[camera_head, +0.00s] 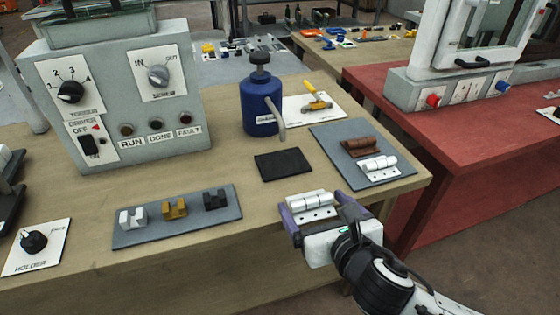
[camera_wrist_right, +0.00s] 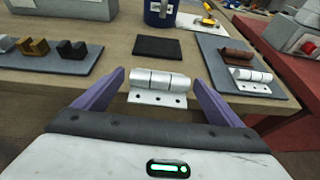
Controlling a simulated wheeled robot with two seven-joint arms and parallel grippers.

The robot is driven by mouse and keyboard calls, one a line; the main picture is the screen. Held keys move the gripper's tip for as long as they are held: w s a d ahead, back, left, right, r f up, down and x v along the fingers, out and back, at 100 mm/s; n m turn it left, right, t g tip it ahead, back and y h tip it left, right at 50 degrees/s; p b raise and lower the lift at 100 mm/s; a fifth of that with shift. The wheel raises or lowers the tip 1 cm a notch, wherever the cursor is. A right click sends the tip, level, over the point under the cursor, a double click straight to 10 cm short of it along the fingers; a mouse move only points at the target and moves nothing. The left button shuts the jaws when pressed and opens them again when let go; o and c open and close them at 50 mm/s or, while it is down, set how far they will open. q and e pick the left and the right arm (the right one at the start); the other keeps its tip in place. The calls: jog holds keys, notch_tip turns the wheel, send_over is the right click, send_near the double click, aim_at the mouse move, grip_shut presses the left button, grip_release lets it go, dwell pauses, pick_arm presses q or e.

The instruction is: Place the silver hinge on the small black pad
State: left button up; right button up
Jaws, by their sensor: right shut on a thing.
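A silver hinge (camera_head: 312,204) with screw holes is held between the purple fingers of my right gripper (camera_head: 310,212), which is shut on it. In the right wrist view the hinge (camera_wrist_right: 158,87) sits level between the fingertips, its barrel side away from me. The small black pad (camera_head: 284,165) lies flat and bare on the wooden table, a short way beyond the held hinge. The pad (camera_wrist_right: 158,46) also shows straight ahead in the wrist view. A second silver hinge (camera_head: 378,167) lies on a grey mat at the right. My left gripper is not in view.
A brown hinge (camera_head: 361,146) shares the grey mat (camera_head: 331,144). A blue bottle (camera_head: 258,108) stands behind the pad. A grey tray (camera_head: 150,235) with several small blocks lies to the left. A control box (camera_head: 115,100) stands behind it. Table around the pad is clear.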

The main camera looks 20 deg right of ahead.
jog(key=shift+w+d+f, duration=0.1)
jog(key=shift+w+f, duration=0.15)
jog(key=shift+w, duration=0.05)
send_near(285, 166)
jog(key=shift+y, duration=0.3)
jog(key=w, duration=0.5)
jog(key=shift+w+r+p, duration=0.25)
jog(key=shift+w+p, duration=0.05)
jog(key=shift+w, duration=0.1)
jog(key=w, duration=0.3)
jog(key=shift+w, duration=0.3)
jog(key=shift+s+f, duration=0.15)
jog(key=shift+f, duration=0.55)
jog(key=shift+f, duration=0.2)
jog(key=o, duration=0.9)
jog(key=shift+r, duration=0.1)
jog(key=v, duration=1.2)
jog(key=shift+s+p, duration=0.1)
jog(key=shift+p, duration=0.3)
